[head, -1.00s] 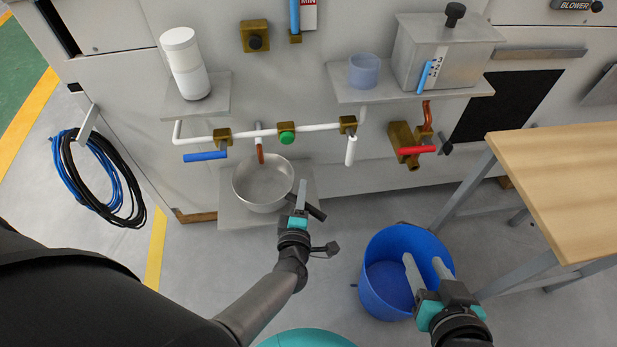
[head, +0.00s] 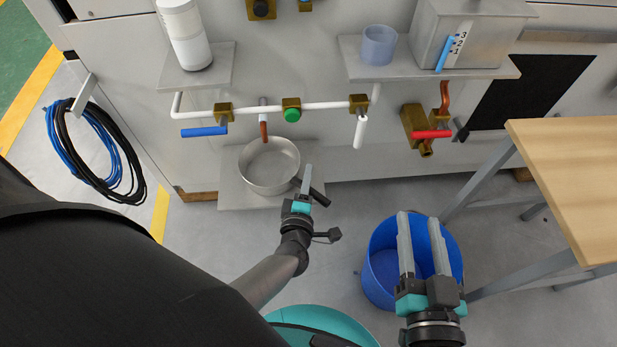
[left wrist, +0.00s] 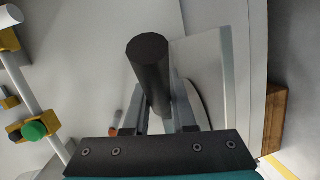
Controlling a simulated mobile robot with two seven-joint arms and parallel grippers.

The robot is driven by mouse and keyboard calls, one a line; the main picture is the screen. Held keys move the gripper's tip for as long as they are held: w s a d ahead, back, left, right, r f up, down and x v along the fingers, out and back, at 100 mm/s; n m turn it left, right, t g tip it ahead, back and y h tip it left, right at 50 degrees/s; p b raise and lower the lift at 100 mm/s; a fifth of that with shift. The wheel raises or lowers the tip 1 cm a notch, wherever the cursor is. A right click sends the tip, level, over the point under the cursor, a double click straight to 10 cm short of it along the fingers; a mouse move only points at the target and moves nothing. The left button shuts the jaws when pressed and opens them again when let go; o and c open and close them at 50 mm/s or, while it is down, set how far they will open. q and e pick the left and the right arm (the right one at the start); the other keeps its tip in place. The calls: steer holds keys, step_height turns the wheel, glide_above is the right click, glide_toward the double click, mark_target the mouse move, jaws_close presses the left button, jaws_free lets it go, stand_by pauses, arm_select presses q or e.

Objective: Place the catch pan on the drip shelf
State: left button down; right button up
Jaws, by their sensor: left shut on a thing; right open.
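The catch pan (head: 268,168) is a round metal pan with a dark handle (head: 316,196). It sits upright at the drip shelf (head: 235,196), a grey plate low on the wall, below the copper spout; I cannot tell if it bears fully on the plate. My left gripper (head: 305,182) is shut on the pan's handle. In the left wrist view the dark handle (left wrist: 150,75) stands between the fingers, and the pan is mostly hidden. My right gripper (head: 423,240) is open and empty above the blue bucket.
The blue bucket (head: 385,278) stands on the floor at right, beside a wooden table (head: 580,170). Coiled hoses (head: 100,150) hang at left.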

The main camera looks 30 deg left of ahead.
stand_by(0.4)
arm_select(q)
steer(key=c, duration=0.7)
jaws_free()
steer(key=shift+f, duration=0.15)
steer(key=shift+c, duration=0.2)
steer(key=shift+s, duration=0.1)
